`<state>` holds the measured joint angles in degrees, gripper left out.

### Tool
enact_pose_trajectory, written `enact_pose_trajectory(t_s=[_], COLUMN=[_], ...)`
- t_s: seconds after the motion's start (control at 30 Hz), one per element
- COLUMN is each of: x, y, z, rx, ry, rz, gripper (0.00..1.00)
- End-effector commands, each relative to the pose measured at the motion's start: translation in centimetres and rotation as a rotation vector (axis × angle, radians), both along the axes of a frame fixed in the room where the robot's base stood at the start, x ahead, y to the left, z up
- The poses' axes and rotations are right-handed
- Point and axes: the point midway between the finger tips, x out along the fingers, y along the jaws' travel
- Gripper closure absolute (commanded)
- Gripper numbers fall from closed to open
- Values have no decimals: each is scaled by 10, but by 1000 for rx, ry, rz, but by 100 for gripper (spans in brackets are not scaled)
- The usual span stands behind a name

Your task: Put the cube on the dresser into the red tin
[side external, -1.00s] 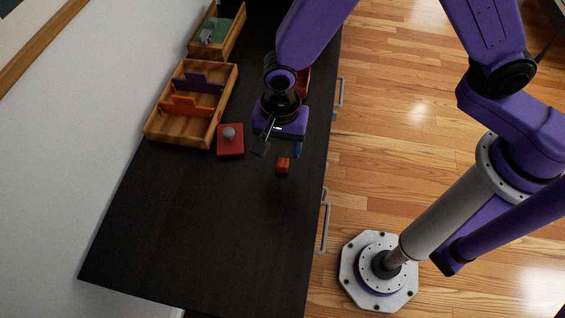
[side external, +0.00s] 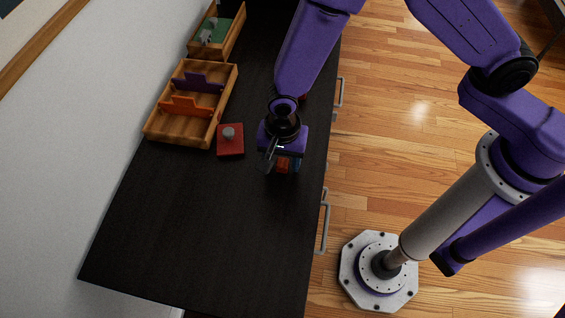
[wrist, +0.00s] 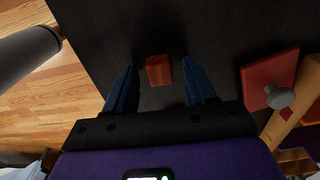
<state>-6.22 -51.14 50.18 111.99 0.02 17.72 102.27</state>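The small red-orange cube (side external: 283,166) lies on the dark dresser top (side external: 215,215). My gripper (side external: 283,164) is low over it, its fingers open on either side. In the wrist view the cube (wrist: 159,70) sits between the two blue fingertips (wrist: 159,66), with a gap on both sides. A sliver of a red object (side external: 304,97), seemingly the tin, shows behind my wrist; the rest of it is hidden by my arm. A flat red square piece with a grey knob (side external: 230,141), like a lid, lies left of my gripper; it also shows in the wrist view (wrist: 270,80).
A wooden divided box (side external: 152,132) with orange and purple dividers stands at the left by the wall. Another wooden box (side external: 238,40) with green and grey contents is farther back. The near part of the dresser is clear. Handles (side external: 324,225) line its right edge.

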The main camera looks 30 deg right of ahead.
Motion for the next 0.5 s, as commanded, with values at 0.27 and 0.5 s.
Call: enact_pose_trajectory(t_s=[0.27,0.5], x=[0,0], y=[0,0], z=[0,1], rx=[-1,0], ry=[1,0], rz=[0,0], gripper=[100,100])
